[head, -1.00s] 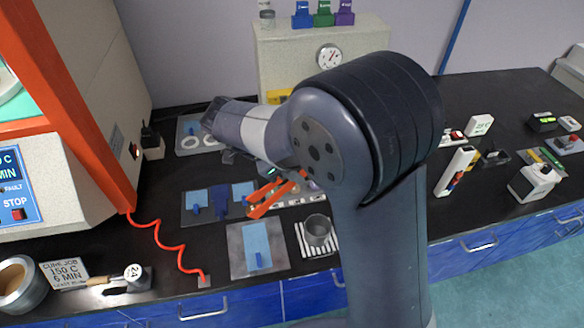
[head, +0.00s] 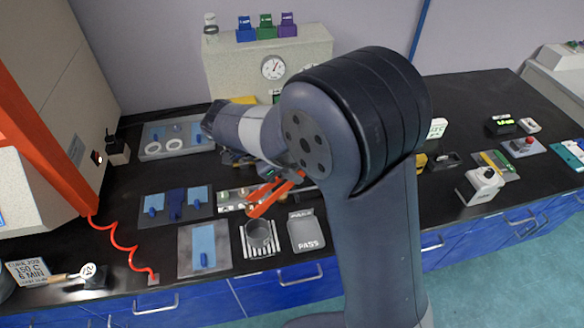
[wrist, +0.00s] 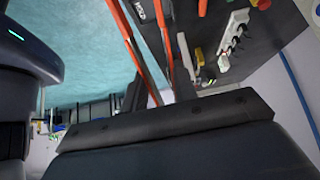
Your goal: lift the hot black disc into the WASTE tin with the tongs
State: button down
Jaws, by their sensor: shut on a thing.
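Orange-red tongs (head: 277,195) are held in my gripper (head: 268,172) above the middle of the bench, their tips pointing down and to the left. In the wrist view the two arms of the tongs (wrist: 165,45) stretch away from my gripper, apart from each other. A grey round tin (head: 258,234) stands open on a black-and-white striped mat below the tongs' tips. I cannot read a WASTE label on it. I cannot make out the black disc in either view, and nothing shows clearly between the tongs' tips.
A PASS tray (head: 306,236) lies right of the tin. Plates with blue sheets (head: 204,246) lie to its left. The orange-framed press (head: 50,120) stands far left, with a red coiled cord (head: 125,250). A gauge cabinet (head: 268,62) is behind. My arm hides part of the bench.

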jog(key=shift+f, duration=0.15)
notch_tip(320, 180, down, 9)
jog(key=b, duration=0.3)
dwell(0.3)
jog(key=c, duration=1.5)
grip_release()
jog(key=shift+c, duration=0.2)
jog(key=shift+r, duration=0.25)
notch_tip(320, 180, up, 10)
jog(key=p, duration=0.3)
jog(key=shift+f, duration=0.1)
